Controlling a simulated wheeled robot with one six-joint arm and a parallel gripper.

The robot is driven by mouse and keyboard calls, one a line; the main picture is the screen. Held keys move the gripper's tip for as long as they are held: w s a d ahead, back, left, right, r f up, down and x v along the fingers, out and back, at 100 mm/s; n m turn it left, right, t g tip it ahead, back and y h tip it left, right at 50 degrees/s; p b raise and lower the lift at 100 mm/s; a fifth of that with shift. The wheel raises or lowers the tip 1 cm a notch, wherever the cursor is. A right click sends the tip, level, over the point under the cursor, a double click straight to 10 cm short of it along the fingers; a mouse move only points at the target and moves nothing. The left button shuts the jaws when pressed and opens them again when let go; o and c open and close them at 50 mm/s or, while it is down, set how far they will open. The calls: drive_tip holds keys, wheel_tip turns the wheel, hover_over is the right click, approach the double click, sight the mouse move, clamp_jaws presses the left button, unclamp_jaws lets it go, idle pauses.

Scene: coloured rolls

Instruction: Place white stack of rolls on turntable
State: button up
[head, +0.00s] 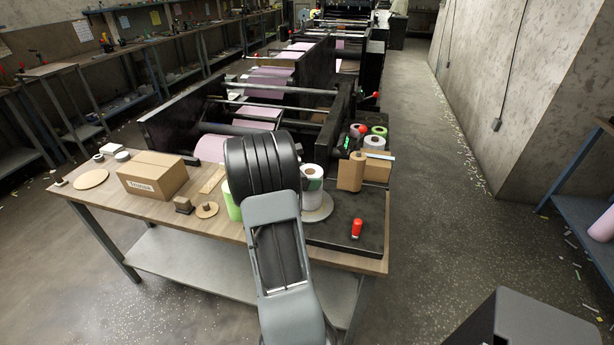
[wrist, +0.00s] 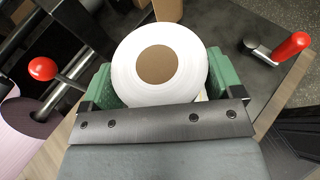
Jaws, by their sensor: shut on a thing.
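The white stack of rolls (head: 311,199) is upright at the right of my arm in the head view. Its round top with a brown core shows in the wrist view (wrist: 125,77). My gripper (wrist: 163,72) is shut on the stack, with a green finger on each side. The turntable (head: 325,212), a pale round disc, shows under the stack in the head view. I cannot tell whether the stack touches it. My arm hides the left part of the disc, and the stack hides it in the wrist view.
A red-handled lever (head: 357,228) is on the dark plate. A light green roll (head: 233,203) is left of my arm. A cardboard box (head: 152,176) stands further left.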

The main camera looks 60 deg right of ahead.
drive_tip(key=shift+f, duration=0.15)
drive_tip(key=o, duration=1.3)
drive_tip(key=shift+o, duration=0.2)
drive_tip(key=v, duration=1.2)
drive_tip(key=s+a+m+t+y, duration=0.3)
drive_tip(key=a+m+t+y, duration=0.2)
drive_tip(key=a, duration=1.1)
drive_tip(key=s+a+m+t+y, duration=0.3)
drive_tip(key=a+m+y, duration=0.4)
drive_tip(key=a, duration=1)
drive_tip(key=shift+s+a+m+t, duration=0.2)
drive_tip(key=shift+a+m+t, duration=0.1)
drive_tip(key=shift+t, duration=0.6)
